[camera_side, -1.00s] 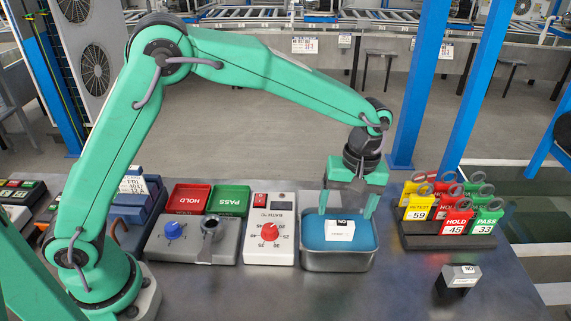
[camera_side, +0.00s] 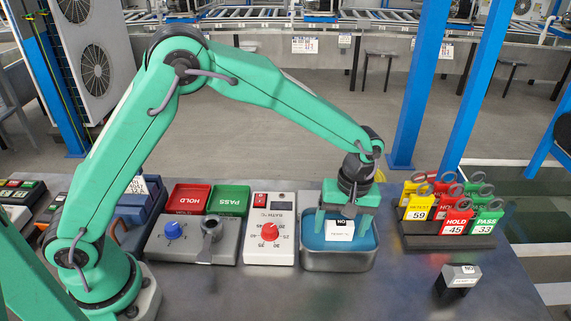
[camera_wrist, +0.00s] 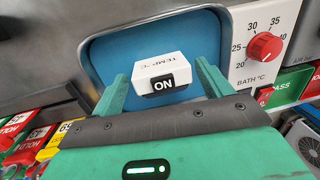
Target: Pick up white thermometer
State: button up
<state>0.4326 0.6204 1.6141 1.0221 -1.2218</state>
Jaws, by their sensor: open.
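In the wrist view the thermometer (camera_wrist: 162,75) lies between my two open green fingers (camera_wrist: 160,85), with visible gaps at both sides. Whether anything of the thermometer extends below the blue surface is hidden.
A white bath controller (camera_side: 270,250) with a red dial stands just left of the bath. A rack of coloured tags (camera_side: 450,241) stands to the right. A small grey-and-black block (camera_side: 460,275) stands front right. The table front is mostly clear.

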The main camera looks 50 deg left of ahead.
jog(key=shift+s+f, duration=0.1)
jog(key=shift+f, duration=1.05)
jog(key=c, duration=1.2)
jog(key=shift+r, duration=0.15)
jog(key=shift+r, duration=4.95)
